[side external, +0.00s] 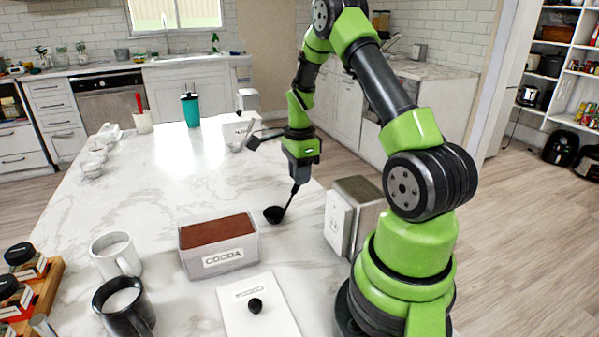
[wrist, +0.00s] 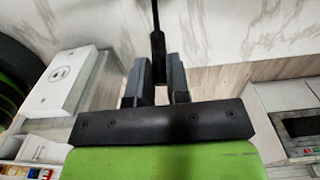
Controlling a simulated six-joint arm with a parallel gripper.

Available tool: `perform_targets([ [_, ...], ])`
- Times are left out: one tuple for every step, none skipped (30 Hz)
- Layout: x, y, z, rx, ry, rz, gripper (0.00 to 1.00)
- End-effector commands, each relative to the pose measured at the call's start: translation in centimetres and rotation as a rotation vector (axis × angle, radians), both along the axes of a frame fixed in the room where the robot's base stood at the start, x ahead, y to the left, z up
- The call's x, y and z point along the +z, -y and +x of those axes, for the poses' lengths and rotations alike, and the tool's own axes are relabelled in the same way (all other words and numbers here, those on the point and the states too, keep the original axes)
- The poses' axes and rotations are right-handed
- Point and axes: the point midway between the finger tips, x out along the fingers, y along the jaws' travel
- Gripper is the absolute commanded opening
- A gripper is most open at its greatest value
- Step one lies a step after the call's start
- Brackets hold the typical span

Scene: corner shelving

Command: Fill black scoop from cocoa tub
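The cocoa tub (side external: 192,262) is a pale open rectangular box labelled COCOA, filled with brown powder (side external: 217,230), on the marble counter in the side view. The black scoop (side external: 274,214) is just right of the tub, its bowl low, at or just above the counter; I cannot tell if it touches. Its bowl looks empty. My gripper (side external: 298,176) points down, above and right of the tub, shut on the scoop's tilted handle. In the wrist view the handle (wrist: 157,45) sits between the fingertips (wrist: 158,72); the bowl is out of frame.
A metal-and-white box (side external: 352,215) stands right of the scoop. A white lid-like panel with a black knob (side external: 255,305) lies before the tub. A white mug (side external: 115,258), a black mug (side external: 125,308) and a jar rack (side external: 35,295) are left.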

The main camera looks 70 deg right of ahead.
Motion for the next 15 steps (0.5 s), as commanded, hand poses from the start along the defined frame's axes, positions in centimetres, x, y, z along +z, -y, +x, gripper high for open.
perform_targets([
  [0.0, 0.0, 0.0, 0.0, 0.0, 0.0, 0.0],
  [0.0, 0.0, 0.0, 0.0, 0.0, 0.0, 0.0],
  [0.0, 0.0, 0.0, 0.0, 0.0, 0.0, 0.0],
  [0.0, 0.0, 0.0, 0.0, 0.001, -0.001, 0.0],
  [0.1, 0.0, 0.0, 0.0, 0.001, -0.001, 0.0],
  [0.2, 0.0, 0.0, 0.0, 0.001, -0.001, 0.0],
  [0.3, 0.0, 0.0, 0.0, 0.001, -0.001, 0.0],
  [0.5, 0.0, 0.0, 0.0, 0.001, -0.001, 0.0],
  [0.8, 0.0, 0.0, 0.0, 0.001, -0.001, 0.0],
  [1.0, 0.1, 0.0, 0.001, 0.002, -0.002, 0.0],
  [1.3, 0.1, 0.1, 0.001, 0.003, -0.003, 0.0],
  [1.7, 0.1, 0.1, 0.001, 0.003, -0.003, 0.0],
  [1.9, 0.1, 0.1, 0.001, 0.003, -0.003, 0.0],
  [2.2, 0.1, 0.1, 0.001, 0.002, -0.002, 0.0],
  [2.5, 0.0, 0.1, 0.0, 0.003, -0.003, 0.0],
])
